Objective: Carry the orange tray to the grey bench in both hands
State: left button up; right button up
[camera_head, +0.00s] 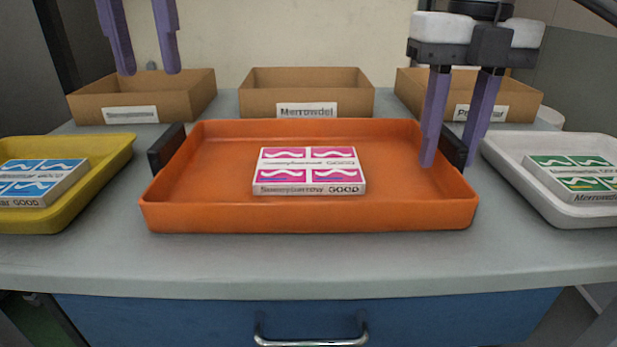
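The orange tray (310,216) lies flat on a grey worktop (310,268), in the middle. It holds a white and pink carton (309,171). Black handles stand at its left side (166,148) and right side (453,146). My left gripper (144,72) is open and empty, above and behind the left handle, well clear of the tray. My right gripper (449,165) is open and lowered around the right handle, one finger over the tray's inside and one outside. I cannot tell whether either finger touches. No separate grey bench can be made out.
A yellow tray (118,160) with a blue carton stands close on the left, a white tray (505,160) with a green carton close on the right. Three cardboard boxes (307,90) with labels line the back. A blue drawer (190,320) with a metal handle is below the front edge.

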jog(key=shift+r, duration=0.4)
pick_arm(q)
jog(key=shift+r, duration=0.35)
pick_arm(e)
notch_tip(320, 180, up, 11)
jog(key=shift+r, duration=0.1)
